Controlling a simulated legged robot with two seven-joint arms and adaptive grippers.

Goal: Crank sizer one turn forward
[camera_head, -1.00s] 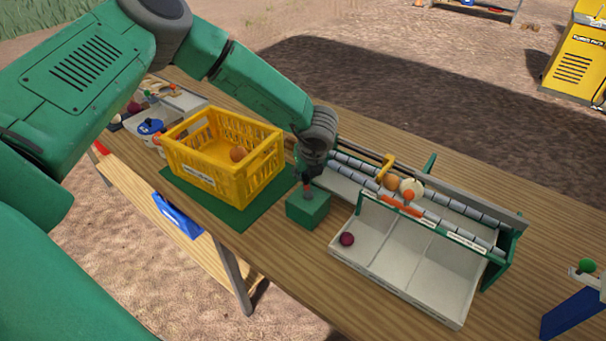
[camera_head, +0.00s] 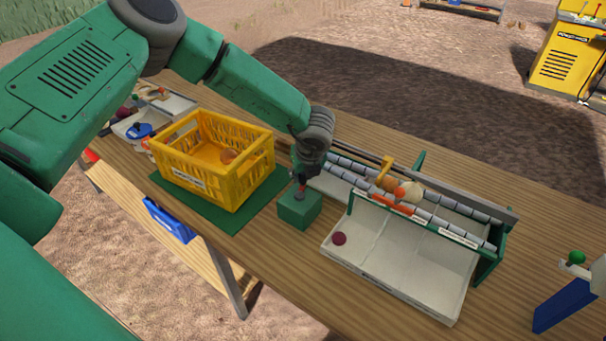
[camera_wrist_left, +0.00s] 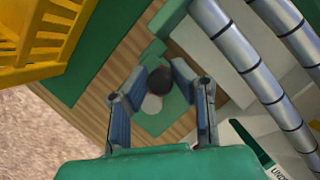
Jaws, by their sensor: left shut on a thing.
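The roller sizer (camera_head: 455,207) stands on the bench at right, with a brown onion (camera_head: 388,184) and a pale onion (camera_head: 413,191) on its rollers. A green block (camera_head: 299,211) sits at its left end, with a small red and dark crank part (camera_head: 300,191) above it. My left gripper (camera_head: 301,182) points down over the block. In the left wrist view its blue fingers (camera_wrist_left: 160,97) are shut around a dark round knob (camera_wrist_left: 159,81). The rest of the crank is mostly hidden. My right gripper is not in view.
A yellow crate (camera_head: 213,165) with an onion stands on a green mat, left of the gripper. A pale divided tray (camera_head: 395,268) with a red onion lies in front of the rollers. A blue stand (camera_head: 570,300) is at far right.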

